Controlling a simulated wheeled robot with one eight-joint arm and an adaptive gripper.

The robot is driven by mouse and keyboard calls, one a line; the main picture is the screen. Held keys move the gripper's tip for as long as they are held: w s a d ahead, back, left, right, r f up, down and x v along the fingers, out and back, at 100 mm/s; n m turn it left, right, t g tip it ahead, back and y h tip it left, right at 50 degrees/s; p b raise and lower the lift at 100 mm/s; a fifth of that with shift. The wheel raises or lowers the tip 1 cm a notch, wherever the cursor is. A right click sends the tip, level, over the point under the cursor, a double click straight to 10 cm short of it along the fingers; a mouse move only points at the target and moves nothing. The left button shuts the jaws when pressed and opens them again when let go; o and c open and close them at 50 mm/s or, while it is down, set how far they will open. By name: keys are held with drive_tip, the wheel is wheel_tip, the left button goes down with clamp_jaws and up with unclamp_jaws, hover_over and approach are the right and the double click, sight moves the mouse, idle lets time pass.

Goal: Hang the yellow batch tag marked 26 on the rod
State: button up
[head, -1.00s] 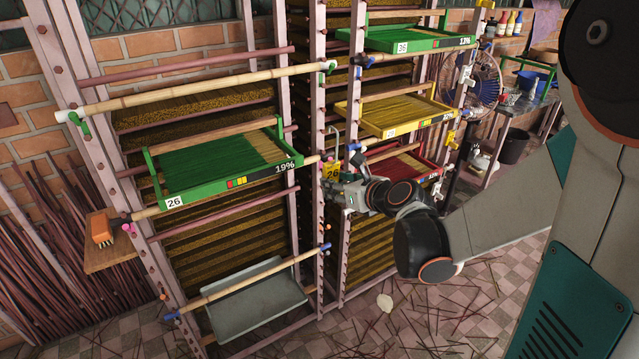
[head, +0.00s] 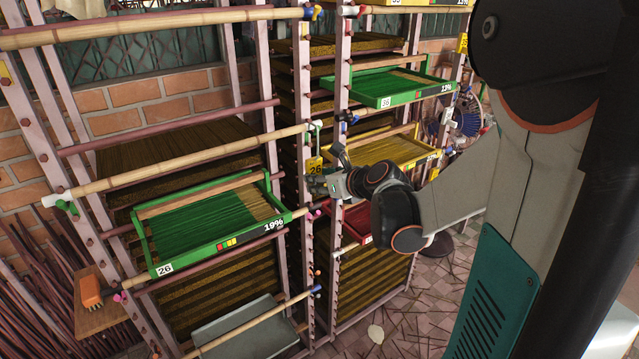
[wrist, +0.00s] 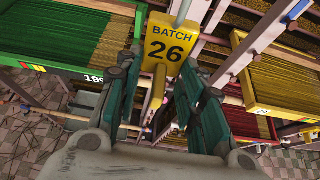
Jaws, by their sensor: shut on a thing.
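The yellow batch tag (head: 314,165) marked 26 is held upright by my gripper (head: 318,184), beside the pink rack post. In the wrist view the tag (wrist: 168,45) reads BATCH 26, and its yellow stem sits between the fingers of my gripper (wrist: 156,88). A pale hook-like piece rises above the tag. A bamboo rod (head: 180,168) with a green fitting at its left end spans the left bay; its right end is close above the tag. Whether the hook touches the rod cannot be told.
A green tray (head: 215,250) labelled 26 and 19% sits below the rod. A grey tray (head: 240,325) is lower. Green (head: 385,100), yellow (head: 405,160) and red trays are in the right bay. An orange object (head: 90,290) rests on a small shelf at left.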

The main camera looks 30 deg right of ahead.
drive_tip(key=r+b+x, duration=0.1)
drive_tip(key=b+x, duration=0.1)
drive_tip(key=x, duration=0.6)
drive_tip(key=shift+w, duration=0.4)
idle(0.5)
drive_tip(key=o, duration=1)
drive_tip(key=shift+o, duration=0.2)
drive_tip(key=o, duration=0.3)
drive_tip(key=shift+o, duration=0.2)
drive_tip(key=shift+s+d, duration=0.1)
drive_tip(key=shift+s, duration=4.4)
